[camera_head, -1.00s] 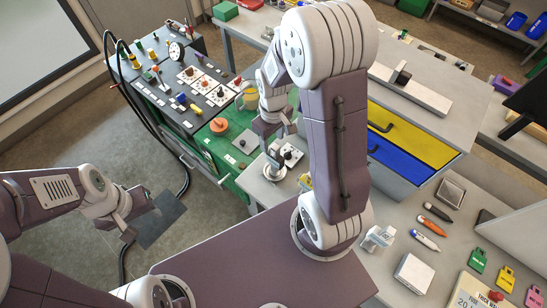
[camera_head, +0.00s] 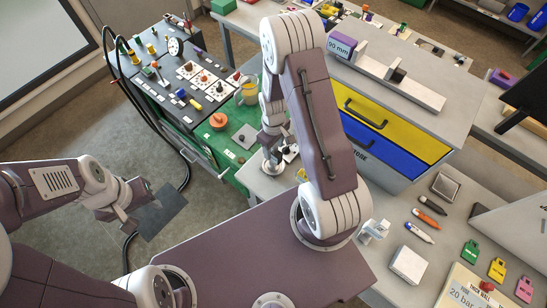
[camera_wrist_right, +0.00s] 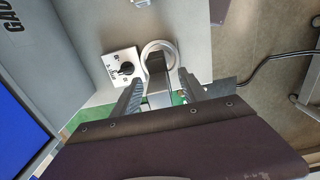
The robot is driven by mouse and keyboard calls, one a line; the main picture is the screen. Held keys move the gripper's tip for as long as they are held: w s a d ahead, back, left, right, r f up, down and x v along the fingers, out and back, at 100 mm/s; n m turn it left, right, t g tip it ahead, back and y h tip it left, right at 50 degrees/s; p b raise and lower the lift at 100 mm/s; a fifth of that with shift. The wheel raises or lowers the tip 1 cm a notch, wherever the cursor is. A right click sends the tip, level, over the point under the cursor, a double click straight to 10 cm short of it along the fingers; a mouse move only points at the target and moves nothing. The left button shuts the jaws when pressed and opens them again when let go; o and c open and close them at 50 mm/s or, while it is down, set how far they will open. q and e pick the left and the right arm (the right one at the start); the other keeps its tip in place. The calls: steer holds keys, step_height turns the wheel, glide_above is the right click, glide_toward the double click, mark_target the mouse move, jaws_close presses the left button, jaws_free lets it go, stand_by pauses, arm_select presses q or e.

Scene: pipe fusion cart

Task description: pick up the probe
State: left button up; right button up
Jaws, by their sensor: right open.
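In the right wrist view, a black upright piece (camera_wrist_right: 156,64) stands within a pale round ring (camera_wrist_right: 169,46) on the grey table. It looks like the probe in its holder, but I cannot be sure. My right gripper (camera_wrist_right: 160,78) is open, with one finger to either side of the black piece; contact is not clear. In the head view my right gripper (camera_head: 272,148) points down at the table's left edge, and its wrist hides most of that spot.
A plate with a black knob (camera_wrist_right: 125,68) lies close left of the ring in the wrist view. The green cart (camera_head: 190,90) with knobs stands at the left. A yellow and blue drawer cabinet (camera_head: 395,130) is at the right. Pens and tags lie on the front right table (camera_head: 385,270).

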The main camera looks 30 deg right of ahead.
steer(key=shift+f, duration=0.2)
jaws_close()
stand_by(1.3)
